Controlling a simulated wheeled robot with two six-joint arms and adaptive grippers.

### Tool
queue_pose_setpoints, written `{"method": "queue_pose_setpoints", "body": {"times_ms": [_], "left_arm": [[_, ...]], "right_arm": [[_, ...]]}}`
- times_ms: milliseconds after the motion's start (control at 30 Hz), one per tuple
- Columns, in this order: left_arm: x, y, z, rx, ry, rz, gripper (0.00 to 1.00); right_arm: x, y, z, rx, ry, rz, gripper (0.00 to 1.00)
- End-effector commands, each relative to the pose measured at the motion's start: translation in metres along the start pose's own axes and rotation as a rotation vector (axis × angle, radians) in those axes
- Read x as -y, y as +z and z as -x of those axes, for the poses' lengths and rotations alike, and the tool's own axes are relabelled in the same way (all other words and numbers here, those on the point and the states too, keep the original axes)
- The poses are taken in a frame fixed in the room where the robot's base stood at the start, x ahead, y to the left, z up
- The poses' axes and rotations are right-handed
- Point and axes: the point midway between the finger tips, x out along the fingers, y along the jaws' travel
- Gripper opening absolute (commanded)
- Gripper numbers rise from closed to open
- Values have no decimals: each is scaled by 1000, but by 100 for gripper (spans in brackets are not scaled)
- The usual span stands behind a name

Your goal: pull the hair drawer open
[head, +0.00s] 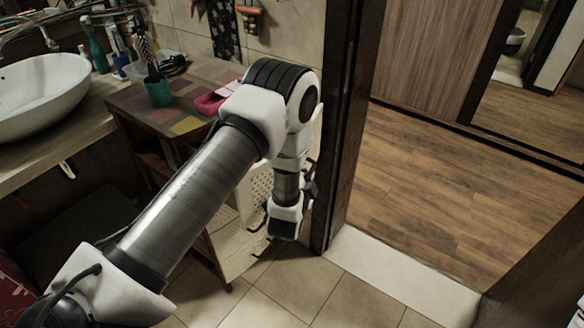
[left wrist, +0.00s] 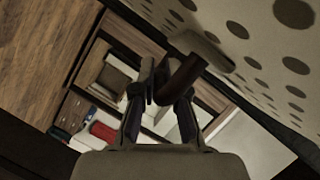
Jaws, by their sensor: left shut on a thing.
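The hair drawer looks to be the cream perforated front in the left wrist view (left wrist: 265,45), with round holes; parts of a cream perforated unit (head: 232,243) show behind my arm in the head view. A dark curved handle (left wrist: 183,78) stands out from the perforated front. My left gripper (left wrist: 163,88) is shut on this handle, its two fingers on either side of it. In the head view my left gripper (head: 268,228) points down and left, low by the unit beside the door frame. My arm hides much of the drawer, so how far it is open cannot be told. My right gripper is not in view.
A patchwork-topped cabinet (head: 190,122) carries a green cup (head: 158,93) and a pink basket (head: 210,103). A white basin (head: 40,95) stands at the left. The dark door frame (head: 345,130) is close right of my gripper. Tiled floor (head: 300,280) in front is clear.

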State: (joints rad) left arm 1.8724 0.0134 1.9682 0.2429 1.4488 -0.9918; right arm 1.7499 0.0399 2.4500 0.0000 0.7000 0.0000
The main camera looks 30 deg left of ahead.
Motion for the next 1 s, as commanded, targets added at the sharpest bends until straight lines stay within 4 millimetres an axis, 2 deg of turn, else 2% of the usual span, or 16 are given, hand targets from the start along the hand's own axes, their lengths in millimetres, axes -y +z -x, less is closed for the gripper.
{"method": "queue_pose_setpoints", "body": {"times_ms": [100,300,500,833,900,933,1000], "left_arm": [[-17,-21,8,-3,6,-4,0],[-32,-41,17,0,5,-3,0],[-37,-49,20,2,3,-1,0],[-38,-49,20,3,4,0,0],[-38,-49,20,3,3,-1,30],[-38,-50,20,2,3,-1,37],[-37,-50,20,2,3,0,37]], "right_arm": [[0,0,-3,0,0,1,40],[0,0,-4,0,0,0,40],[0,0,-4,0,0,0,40],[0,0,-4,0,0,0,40],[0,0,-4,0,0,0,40],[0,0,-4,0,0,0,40],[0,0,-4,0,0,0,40]]}}
